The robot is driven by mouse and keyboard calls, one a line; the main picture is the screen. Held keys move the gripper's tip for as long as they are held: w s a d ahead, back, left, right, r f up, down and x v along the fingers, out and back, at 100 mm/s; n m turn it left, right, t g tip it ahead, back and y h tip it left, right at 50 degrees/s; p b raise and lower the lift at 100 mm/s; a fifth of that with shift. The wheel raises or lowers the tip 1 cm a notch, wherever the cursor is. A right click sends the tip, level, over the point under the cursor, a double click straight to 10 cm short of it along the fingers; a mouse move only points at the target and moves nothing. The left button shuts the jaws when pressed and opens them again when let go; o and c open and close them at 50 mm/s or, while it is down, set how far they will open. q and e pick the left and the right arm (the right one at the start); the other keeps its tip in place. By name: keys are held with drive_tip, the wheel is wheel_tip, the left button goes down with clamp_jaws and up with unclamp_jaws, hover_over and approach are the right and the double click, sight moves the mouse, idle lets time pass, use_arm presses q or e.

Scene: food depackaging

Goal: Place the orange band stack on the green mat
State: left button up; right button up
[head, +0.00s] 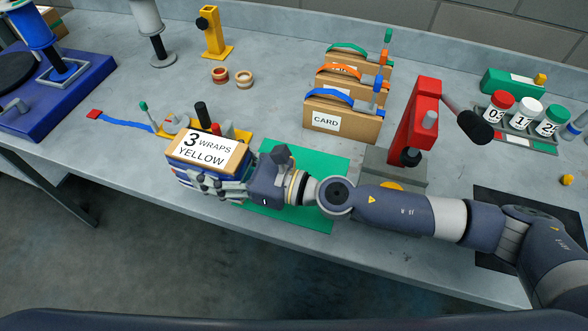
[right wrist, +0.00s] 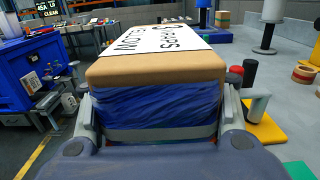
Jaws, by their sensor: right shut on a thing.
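The orange band stack (head: 340,71) stands at the back of the table between two similar cardboard stacks, one with a green band (head: 347,49) behind it and one with a blue band (head: 335,96) in front. The green mat (head: 305,160) lies near the table's front edge, partly hidden under my right arm. My right gripper (head: 228,187) is shut on a blue-wrapped box labelled "3 WRAPS YELLOW" (head: 208,152), left of the mat. In the right wrist view, the box (right wrist: 150,108) sits between the fingers. My left gripper is not in view.
A red press (head: 417,120) stands right of the mat. Lidded jars (head: 523,116) are at the right. A blue strip (head: 125,122) lies at left. Table between the tape rolls and stacks is clear.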

sight(252, 164)
drive_tip(key=d, duration=0.1)
drive_tip(key=w+d+b, duration=0.1)
drive_tip(key=d, duration=0.1)
drive_tip(key=d+f, duration=0.1)
drive_tip(key=d, duration=0.1)
drive_tip(key=shift+w+d+b, duration=0.15)
drive_tip(key=shift+w+b, duration=0.05)
drive_tip(key=shift+b, duration=0.1)
drive_tip(key=w+d+f, duration=0.1)
drive_tip(key=d, duration=0.2)
drive_tip(key=d+f, duration=0.1)
drive_tip(key=d, duration=0.2)
drive_tip(key=w+d+f+p, duration=0.1)
drive_tip(key=d, duration=0.2)
drive_tip(key=shift+w+d+f, duration=0.35)
drive_tip(key=shift+f, duration=0.05)
drive_tip(key=shift+f+b, duration=0.25)
drive_tip(key=shift+b, duration=0.05)
drive_tip(key=o, duration=1.5)
drive_tip(key=shift+c, duration=0.2)
